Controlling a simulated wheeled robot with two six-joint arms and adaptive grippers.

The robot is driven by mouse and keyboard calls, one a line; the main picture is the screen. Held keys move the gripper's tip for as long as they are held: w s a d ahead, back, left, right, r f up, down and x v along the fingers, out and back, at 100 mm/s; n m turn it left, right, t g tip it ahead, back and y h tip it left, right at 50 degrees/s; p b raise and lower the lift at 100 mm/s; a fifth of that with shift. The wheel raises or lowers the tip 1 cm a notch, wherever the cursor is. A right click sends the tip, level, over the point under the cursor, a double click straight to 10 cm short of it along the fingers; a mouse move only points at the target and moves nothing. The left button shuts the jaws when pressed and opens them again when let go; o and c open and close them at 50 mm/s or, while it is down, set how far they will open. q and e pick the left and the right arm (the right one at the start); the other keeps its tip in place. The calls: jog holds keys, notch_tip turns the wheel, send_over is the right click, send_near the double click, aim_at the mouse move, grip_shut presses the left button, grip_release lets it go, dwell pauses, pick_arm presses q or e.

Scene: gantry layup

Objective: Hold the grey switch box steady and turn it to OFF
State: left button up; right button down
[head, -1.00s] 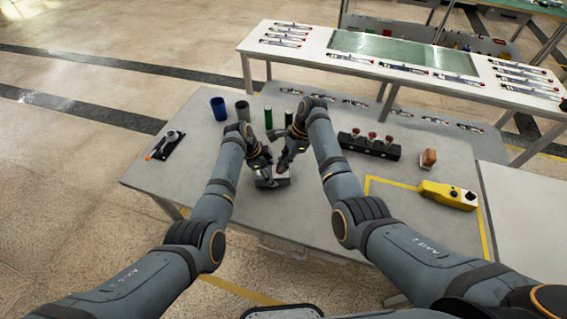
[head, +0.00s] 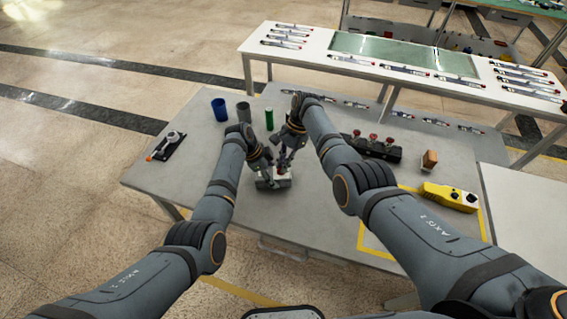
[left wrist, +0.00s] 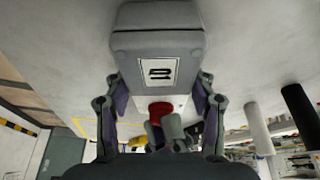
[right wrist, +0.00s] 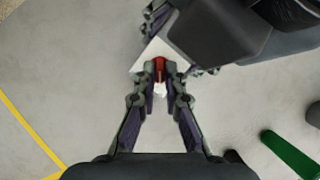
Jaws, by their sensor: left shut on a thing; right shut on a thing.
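The grey switch box (head: 272,184) sits on the table in front of me. In the left wrist view its grey body (left wrist: 158,38) with a white label fills the top middle. My left gripper (head: 264,176) is shut on the box body, its fingers on either side (left wrist: 160,92). A red knob (right wrist: 159,68) is on the box's pale face. My right gripper (head: 284,166) has its fingertips shut on the red knob, as the right wrist view shows (right wrist: 160,76). Which way the knob points is not clear, and its markings are hidden.
Blue (head: 219,109), grey (head: 243,112) and green (head: 269,119) cylinders stand behind the grippers. A black block with red knobs (head: 372,146), a brown block (head: 429,159) and a yellow pendant (head: 449,196) lie right. A black holder (head: 167,146) is far left.

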jog(key=shift+w, duration=0.1)
jog(key=c, duration=1.4)
grip_release()
jog(key=v, duration=1.2)
jog(key=shift+o, duration=0.3)
